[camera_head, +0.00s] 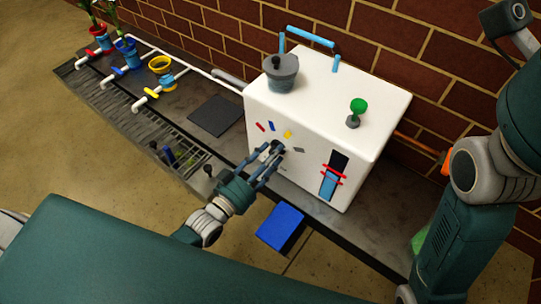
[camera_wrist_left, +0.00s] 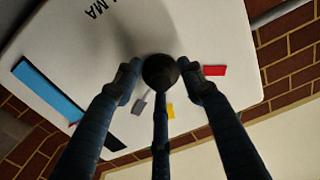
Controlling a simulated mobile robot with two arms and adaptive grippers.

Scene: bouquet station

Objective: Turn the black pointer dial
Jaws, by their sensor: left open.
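The black pointer dial (camera_wrist_left: 160,72) is a dark round knob on the front face of the white box (camera_head: 350,97). In the head view the dial (camera_head: 277,147) is partly covered by my left gripper (camera_head: 270,156). In the left wrist view the fingers of my left gripper (camera_wrist_left: 162,82) are open, one on each side of the knob, with a third finger below it in the picture. I cannot tell whether they touch it. Red (camera_wrist_left: 214,70), yellow (camera_wrist_left: 170,110) and grey (camera_wrist_left: 139,107) marks sit around the dial. A blue mark (camera_head: 271,126) shows in the head view.
A grey pot (camera_head: 282,74), a blue handle (camera_head: 310,37) and a green knob (camera_head: 357,106) are on the box's top. A blue gauge with red bands (camera_head: 331,176) is right of the dial. A blue block (camera_head: 281,227) lies below. Coloured pots on pipes stand at the left.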

